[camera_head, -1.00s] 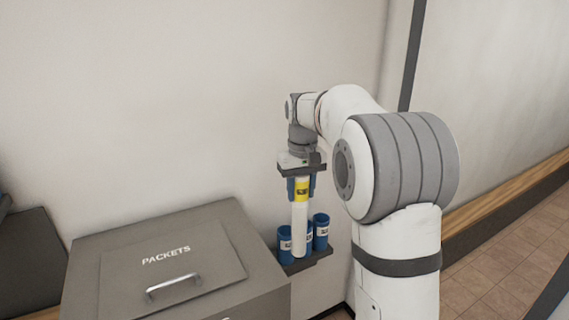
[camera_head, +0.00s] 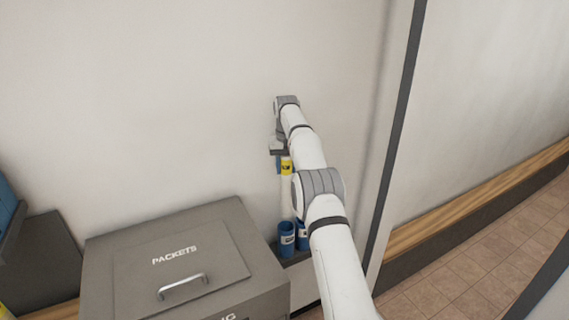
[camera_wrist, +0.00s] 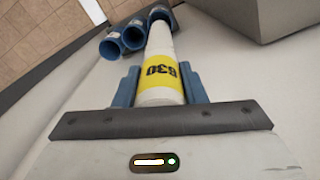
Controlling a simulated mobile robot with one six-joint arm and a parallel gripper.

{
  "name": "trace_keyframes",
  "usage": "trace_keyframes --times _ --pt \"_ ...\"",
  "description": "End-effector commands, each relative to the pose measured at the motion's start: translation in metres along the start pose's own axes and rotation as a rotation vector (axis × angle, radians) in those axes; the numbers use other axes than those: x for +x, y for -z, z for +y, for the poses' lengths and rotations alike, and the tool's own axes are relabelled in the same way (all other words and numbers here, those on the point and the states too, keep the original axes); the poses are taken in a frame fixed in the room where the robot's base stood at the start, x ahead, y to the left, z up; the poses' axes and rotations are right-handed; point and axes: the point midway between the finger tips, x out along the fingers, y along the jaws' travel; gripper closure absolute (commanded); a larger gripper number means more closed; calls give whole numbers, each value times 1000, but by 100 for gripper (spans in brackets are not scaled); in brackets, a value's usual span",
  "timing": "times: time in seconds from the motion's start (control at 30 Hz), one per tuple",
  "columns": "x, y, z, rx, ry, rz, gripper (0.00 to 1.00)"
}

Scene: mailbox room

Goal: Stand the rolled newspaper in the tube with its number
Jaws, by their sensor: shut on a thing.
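My gripper (camera_wrist: 161,85) is shut on the rolled newspaper (camera_wrist: 160,42), a white roll with a yellow number band. The band's number shows upside down in the wrist view; it seems to end in 30. In the head view the newspaper (camera_head: 286,200) hangs upright below my gripper (camera_head: 284,163). Its lower end lines up with the left blue tube (camera_head: 286,240); I cannot tell whether it is above the mouth or inside. Another blue tube (camera_head: 302,240) stands beside it, partly behind my arm. The wrist view shows three tubes, one at the newspaper's far end (camera_wrist: 159,12).
The grey packets box (camera_head: 180,262), with a handle on its lid, stands close left of the tubes. The wall (camera_head: 150,100) is right behind them. A wooden ledge (camera_head: 470,212) runs along the right.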

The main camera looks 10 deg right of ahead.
Motion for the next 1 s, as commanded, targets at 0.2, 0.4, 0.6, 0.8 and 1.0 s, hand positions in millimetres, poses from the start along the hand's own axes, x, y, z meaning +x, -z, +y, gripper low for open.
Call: trace_keyframes --times 0.2,0.4,0.6,0.8,1.0 --pt "11 0 0 1 0 -1 100" --pt "27 0 1 1 0 1 100" --pt "43 0 1 1 0 0 100" --pt "61 0 1 1 0 1 100" --pt "77 0 2 2 0 1 100"
